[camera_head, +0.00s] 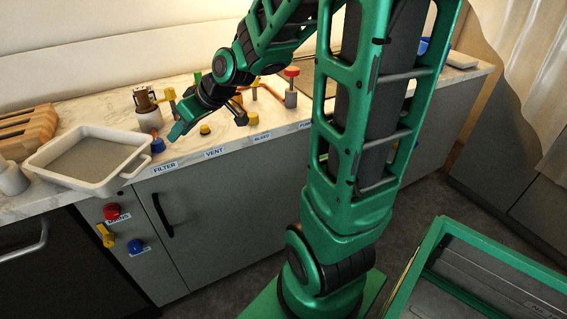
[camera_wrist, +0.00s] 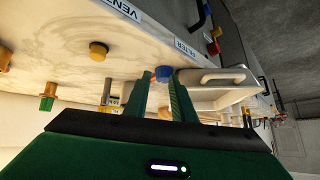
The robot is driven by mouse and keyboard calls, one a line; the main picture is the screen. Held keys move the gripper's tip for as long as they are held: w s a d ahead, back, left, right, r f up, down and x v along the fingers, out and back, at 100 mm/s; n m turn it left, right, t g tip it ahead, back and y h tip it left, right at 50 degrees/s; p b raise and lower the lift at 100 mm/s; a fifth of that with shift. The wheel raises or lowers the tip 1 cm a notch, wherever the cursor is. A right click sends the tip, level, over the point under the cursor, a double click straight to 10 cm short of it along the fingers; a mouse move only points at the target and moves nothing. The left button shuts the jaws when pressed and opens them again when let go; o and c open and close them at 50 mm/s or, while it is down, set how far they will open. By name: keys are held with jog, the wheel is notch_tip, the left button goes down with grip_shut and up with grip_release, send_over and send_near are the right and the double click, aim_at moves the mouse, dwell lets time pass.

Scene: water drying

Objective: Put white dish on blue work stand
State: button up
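The white dish (camera_head: 127,141) is a shallow rectangular tray with end handles, upright at the left of the marble counter. Its handle side also shows in the wrist view (camera_wrist: 222,77), just right of my fingers. My gripper (camera_head: 177,131) is over the counter to the right of the dish, apart from it.
A blue knob (camera_head: 157,145) stands between the dish and my gripper, near the FILTER label (camera_head: 164,168). A brown-topped fitting (camera_head: 147,108) and a small yellow knob (camera_head: 205,129) are close by. A wooden rack (camera_head: 28,128) stands behind the dish. A red-topped valve (camera_head: 291,86) is farther right.

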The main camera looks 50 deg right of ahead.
jog(key=s+d+m+g+h, duration=0.1)
jog(key=s+d+m+g, duration=0.1)
jog(key=s, duration=0.7)
jog(key=s+d+f+m+g+h, duration=0.1)
jog(key=s+d+m+g, duration=0.2)
jog(key=s, duration=0.6)
jog(key=s+d+f+m+g+h, duration=0.1)
jog(key=s+d+m+g, duration=0.1)
jog(key=s+d, duration=0.4)
jog(key=s+m, duration=0.1)
jog(key=s, duration=0.3)
jog(key=shift+m+g, duration=0.3)
jog(key=shift+g, duration=0.1)
jog(key=shift+o, duration=0.6)
jog(key=shift+s+a+f, duration=0.1)
jog(key=shift+s+a, duration=0.45)
jog(key=shift+s, duration=0.1)
jog(key=shift+s+m+g, duration=0.25)
jog(key=shift+m+g, duration=0.05)
jog(key=shift+a, duration=0.1)
